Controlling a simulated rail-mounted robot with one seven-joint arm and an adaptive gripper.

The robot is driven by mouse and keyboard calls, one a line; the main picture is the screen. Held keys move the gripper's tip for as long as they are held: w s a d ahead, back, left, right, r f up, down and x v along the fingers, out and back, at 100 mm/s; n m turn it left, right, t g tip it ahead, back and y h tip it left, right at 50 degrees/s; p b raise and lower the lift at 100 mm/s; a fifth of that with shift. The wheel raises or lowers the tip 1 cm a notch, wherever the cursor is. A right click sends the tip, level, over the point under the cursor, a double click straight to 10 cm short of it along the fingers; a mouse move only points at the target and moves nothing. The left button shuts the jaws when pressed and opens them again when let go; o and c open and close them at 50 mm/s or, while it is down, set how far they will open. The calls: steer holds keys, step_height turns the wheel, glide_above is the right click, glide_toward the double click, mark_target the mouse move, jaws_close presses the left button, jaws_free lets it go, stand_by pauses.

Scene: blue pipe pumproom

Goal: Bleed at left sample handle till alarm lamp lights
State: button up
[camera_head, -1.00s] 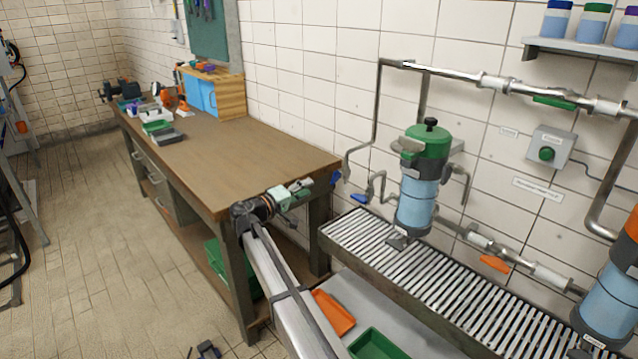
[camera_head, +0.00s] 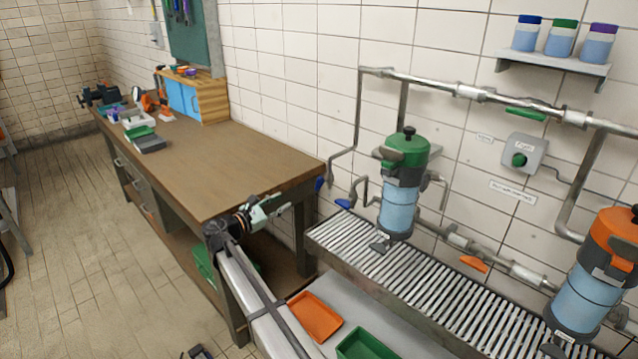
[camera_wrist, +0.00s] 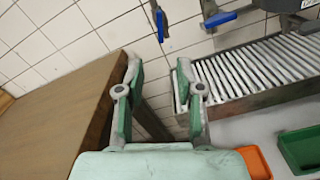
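Two blue handles sit on bent grey pipes at the wall. The left blue handle (camera_head: 318,183) hangs downward; it also shows in the wrist view (camera_wrist: 160,25). The right blue handle (camera_head: 345,203) lies more level, and the wrist view shows it too (camera_wrist: 220,18). My gripper (camera_head: 283,205) is just left of and below the left handle, near the workbench corner. In the wrist view my gripper (camera_wrist: 158,68) has its green-grey fingers spread, with nothing between them.
The wooden workbench (camera_head: 230,160) is close left of my gripper. A slatted drain grate (camera_head: 400,275) is to the right, bearing green-topped (camera_head: 404,150) and orange-topped (camera_head: 612,235) canisters. Orange (camera_head: 315,315) and green (camera_head: 365,345) trays lie below. An orange handle (camera_head: 474,263) is on the lower pipe.

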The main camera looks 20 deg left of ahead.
mark_target(317, 184)
steer(key=shift+n, duration=0.3)
steer(key=p+x, duration=0.4)
steer(key=x, duration=1.3)
steer(key=shift+w+d, duration=0.15)
jaws_close()
